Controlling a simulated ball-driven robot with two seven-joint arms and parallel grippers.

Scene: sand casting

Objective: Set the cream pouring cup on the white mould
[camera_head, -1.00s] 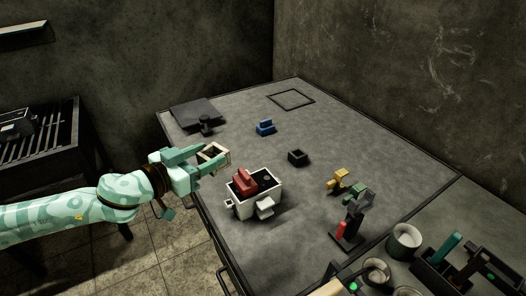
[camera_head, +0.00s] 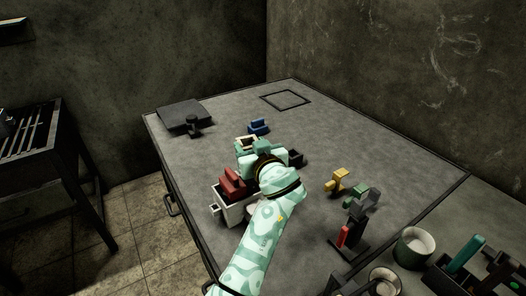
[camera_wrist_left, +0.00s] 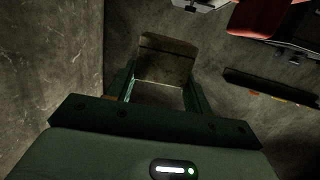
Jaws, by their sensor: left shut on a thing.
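The cream pouring cup (camera_head: 243,141) is a small square open frame. My left gripper (camera_head: 256,147) is shut on it and holds it above the table, beyond the white mould. The cup also shows between the fingers in the left wrist view (camera_wrist_left: 166,62). The white mould (camera_head: 233,214) stands near the table's left edge with a red block (camera_head: 231,183) on it. My left forearm hides the mould's right part in the head view. A white corner of the mould (camera_wrist_left: 203,4) shows at the top of the left wrist view. My right gripper is not in view.
A blue block (camera_head: 258,126) sits just beyond the gripper, and a small black block (camera_head: 295,158) is close to its right. A yellow piece (camera_head: 337,181) and a stand with a red handle (camera_head: 344,236) are further right. The table's far part is mostly clear.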

